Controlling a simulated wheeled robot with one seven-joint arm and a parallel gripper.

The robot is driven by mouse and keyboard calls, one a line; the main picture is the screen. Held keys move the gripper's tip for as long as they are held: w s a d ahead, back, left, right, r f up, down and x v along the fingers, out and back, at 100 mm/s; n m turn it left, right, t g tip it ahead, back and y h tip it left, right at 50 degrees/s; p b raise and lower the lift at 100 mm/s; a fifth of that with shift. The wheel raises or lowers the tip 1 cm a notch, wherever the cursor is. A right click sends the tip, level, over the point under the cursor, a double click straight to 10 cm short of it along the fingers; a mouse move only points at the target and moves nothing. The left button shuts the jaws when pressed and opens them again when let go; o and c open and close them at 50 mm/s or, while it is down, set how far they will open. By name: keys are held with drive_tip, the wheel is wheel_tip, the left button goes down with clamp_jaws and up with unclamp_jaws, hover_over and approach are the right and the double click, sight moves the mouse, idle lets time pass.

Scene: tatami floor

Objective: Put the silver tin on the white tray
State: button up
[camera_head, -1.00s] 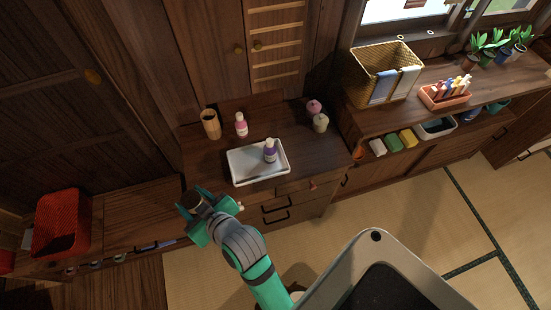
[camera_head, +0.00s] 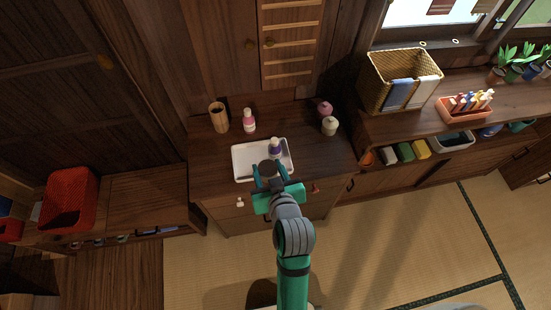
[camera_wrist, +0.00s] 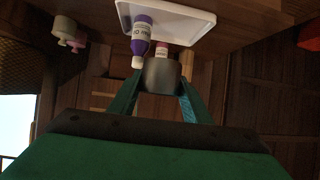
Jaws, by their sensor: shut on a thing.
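The silver tin (camera_wrist: 161,74) is a short dark-grey cylinder between my gripper's fingers in the wrist view. In the head view the tin (camera_head: 269,167) shows at the fingertips, over the front part of the white tray. My gripper (camera_head: 269,178) is shut on it. The white tray (camera_head: 243,161) lies on the dark wooden counter. It also shows in the wrist view (camera_wrist: 190,22). A purple-and-white bottle (camera_head: 275,147) stands on the tray, just behind the tin. Whether the tin touches the tray cannot be told.
A pink bottle (camera_head: 249,121) and a wooden cup (camera_head: 219,117) stand behind the tray. Pink and cream jars (camera_head: 329,126) stand to its right. A red basket (camera_head: 70,200) is at far left, a wicker basket (camera_head: 374,86) at right. The tray's left half is clear.

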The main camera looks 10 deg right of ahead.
drive_tip(key=shift+w+d+f, duration=0.1)
drive_tip(key=shift+w, duration=0.05)
drive_tip(key=w+a+f, duration=0.3)
drive_tip(key=w+f, duration=0.1)
drive_tip(key=w, duration=0.3)
hover_over(248, 162)
drive_tip(key=s, duration=0.1)
drive_tip(key=f, duration=0.4)
drive_tip(key=shift+s+d+f, duration=0.1)
drive_tip(key=shift+d+f, duration=0.1)
drive_tip(key=shift+w+a+f, duration=0.15)
drive_tip(key=shift+w+f, duration=0.3)
drive_tip(key=shift+f, duration=1.75)
drive_tip(key=o, duration=0.7)
drive_tip(key=shift+f, duration=0.15)
drive_tip(key=shift+o, duration=0.5)
